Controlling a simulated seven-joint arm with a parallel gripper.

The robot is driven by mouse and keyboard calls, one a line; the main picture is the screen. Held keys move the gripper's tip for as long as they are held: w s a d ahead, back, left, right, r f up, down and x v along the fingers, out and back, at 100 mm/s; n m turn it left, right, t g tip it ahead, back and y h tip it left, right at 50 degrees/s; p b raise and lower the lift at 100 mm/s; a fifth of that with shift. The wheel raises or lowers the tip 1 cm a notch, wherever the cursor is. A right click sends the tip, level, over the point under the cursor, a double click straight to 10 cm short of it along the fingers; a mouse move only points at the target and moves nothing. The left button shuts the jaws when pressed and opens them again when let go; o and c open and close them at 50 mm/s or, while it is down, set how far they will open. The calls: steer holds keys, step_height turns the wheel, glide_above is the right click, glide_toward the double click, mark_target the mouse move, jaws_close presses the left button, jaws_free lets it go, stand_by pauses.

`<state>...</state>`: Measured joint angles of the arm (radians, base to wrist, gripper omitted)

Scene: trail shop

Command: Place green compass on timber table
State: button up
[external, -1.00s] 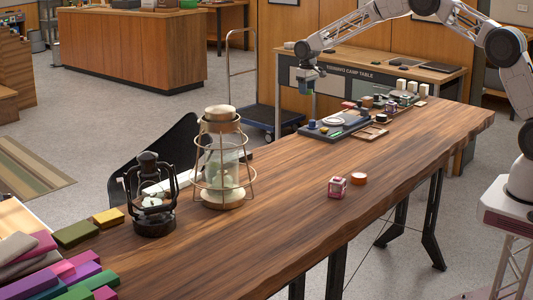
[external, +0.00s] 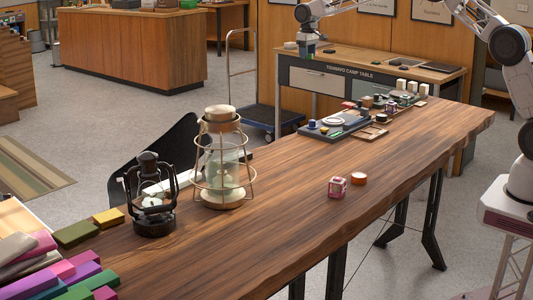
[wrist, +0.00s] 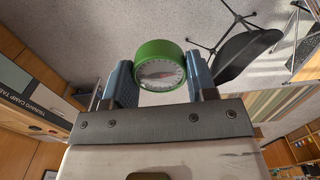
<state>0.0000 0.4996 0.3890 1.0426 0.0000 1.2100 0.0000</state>
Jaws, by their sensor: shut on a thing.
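The green compass (wrist: 160,65) has a round green rim and a pale dial with a reddish needle. My gripper (wrist: 160,82) is shut on it, with one blue-grey finger on each side, in the wrist view. In the external view my gripper (external: 308,52) is in the air in front of the camp table at the back; the compass is too small to make out clearly there. The timber table (external: 290,205) is the long brown slab with a wavy edge across the foreground, well below and nearer than my gripper.
A dark lantern (external: 153,205) and a caged glass lantern (external: 223,165) stand on the table's left part. Trays with small items (external: 335,124) fill the far end. The front middle is clear.

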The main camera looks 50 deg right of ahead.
step_height(320, 180, up, 10)
steer(key=s+a+n, duration=0.3)
steer(key=s+a, duration=0.2)
steer(key=a, duration=1.2)
steer(key=s+a+n, duration=0.3)
steer(key=s+a, duration=0.1)
steer(key=a, duration=1.3)
steer(key=s+a+n, duration=0.3)
steer(key=s+a, duration=0.2)
steer(key=a, duration=1.2)
steer(key=s+a+n, duration=1.1)
steer(key=s+a, duration=2.8)
steer(key=s, duration=0.2)
step_height(320, 180, down, 26)
steer(key=shift+s+r, duration=0.1)
steer(key=shift+r, duration=0.1)
steer(key=shift+f, duration=0.4)
steer(key=shift+a, duration=0.1)
steer(key=shift+w+a+f, duration=0.25)
steer(key=shift+w+a, duration=1.1)
steer(key=shift+a, duration=0.9)
steer(key=shift+w+a+f, duration=0.25)
steer(key=shift+w+a, duration=1.1)
steer(key=shift+a, duration=0.95)
steer(key=shift+w+a+f, duration=0.25)
steer(key=shift+w+a, duration=1.1)
steer(key=shift+a, duration=0.9)
